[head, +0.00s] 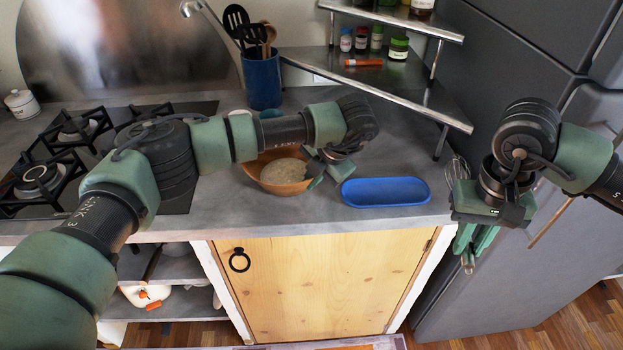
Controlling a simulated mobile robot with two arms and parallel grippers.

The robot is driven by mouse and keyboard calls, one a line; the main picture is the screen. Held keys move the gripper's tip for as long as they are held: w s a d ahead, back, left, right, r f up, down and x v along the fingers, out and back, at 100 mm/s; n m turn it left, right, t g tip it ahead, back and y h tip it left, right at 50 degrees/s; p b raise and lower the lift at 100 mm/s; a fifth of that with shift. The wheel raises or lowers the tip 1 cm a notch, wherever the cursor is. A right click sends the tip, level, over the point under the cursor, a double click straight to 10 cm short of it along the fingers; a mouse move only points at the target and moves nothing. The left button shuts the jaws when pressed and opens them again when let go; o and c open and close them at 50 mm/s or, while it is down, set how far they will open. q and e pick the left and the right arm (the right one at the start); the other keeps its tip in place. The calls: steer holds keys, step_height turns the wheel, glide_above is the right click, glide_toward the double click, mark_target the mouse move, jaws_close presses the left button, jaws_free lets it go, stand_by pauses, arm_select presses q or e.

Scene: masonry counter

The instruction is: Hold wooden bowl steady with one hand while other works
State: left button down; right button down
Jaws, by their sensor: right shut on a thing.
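A wooden bowl (270,186) with a pale, grainy content sits on the grey counter near its front edge. My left gripper (330,174) is at the bowl's right rim, with its fingers apart. One finger is over the inner side of the rim; the exact contact is hidden. My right gripper (468,250) is to the right, off the counter in front of the fridge, pointing down and shut. A wire whisk (457,169) shows just above it and seems to be what it holds; its handle is mostly hidden by the gripper.
A blue oval tray (385,192) lies empty right of the bowl. A blue utensil holder (262,80) stands behind. A steel corner shelf (420,95) with jars rises at the back right. The gas hob (60,150) is left; a thin wooden stick (550,222) shows by the fridge.

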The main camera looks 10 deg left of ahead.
stand_by(0.8)
arm_select(q)
steer(key=c, duration=1.6)
jaws_free()
steer(key=shift+o, duration=0.2)
